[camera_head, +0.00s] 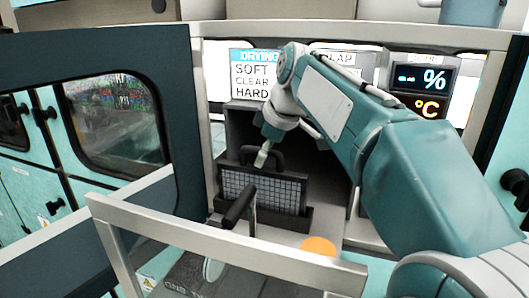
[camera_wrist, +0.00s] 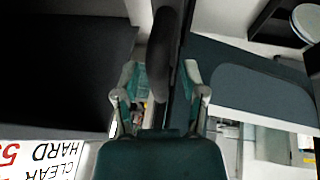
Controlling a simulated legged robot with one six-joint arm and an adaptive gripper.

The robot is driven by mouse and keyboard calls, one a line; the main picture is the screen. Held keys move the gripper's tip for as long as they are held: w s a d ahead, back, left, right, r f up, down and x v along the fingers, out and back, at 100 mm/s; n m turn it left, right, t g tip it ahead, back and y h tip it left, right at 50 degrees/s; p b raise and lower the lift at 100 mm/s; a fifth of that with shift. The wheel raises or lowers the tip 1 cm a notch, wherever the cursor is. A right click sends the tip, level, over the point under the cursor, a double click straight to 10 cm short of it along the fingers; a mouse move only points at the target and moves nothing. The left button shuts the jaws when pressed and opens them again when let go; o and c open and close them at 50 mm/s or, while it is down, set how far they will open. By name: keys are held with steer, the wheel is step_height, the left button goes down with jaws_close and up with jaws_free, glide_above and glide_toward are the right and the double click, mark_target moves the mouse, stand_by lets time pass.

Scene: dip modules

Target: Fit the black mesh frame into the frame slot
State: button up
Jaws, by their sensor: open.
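The black mesh frame (camera_head: 268,192) stands upright inside the grey bay in the head view, its pale grid facing me and its arched black handle on top. Its lower edge is at a low black holder (camera_head: 292,222), which looks like the frame slot; I cannot tell how deeply it is seated. My gripper (camera_head: 262,157) is at the handle, reaching down from above. In the wrist view my gripper (camera_wrist: 160,72) is open, its two fingers on either side of the dark handle (camera_wrist: 163,40). The gap between fingers and handle is hard to judge.
A black bar handle (camera_head: 239,206) stands in front of the mesh frame. A pale rail (camera_head: 220,236) crosses the foreground, with an orange disc (camera_head: 318,246) behind it. A dark door panel with a window (camera_head: 115,120) is at left. A "DRYING" sign (camera_head: 254,73) and a display (camera_head: 420,90) are behind.

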steer(key=v, duration=1.2)
steer(key=shift+r, duration=0.1)
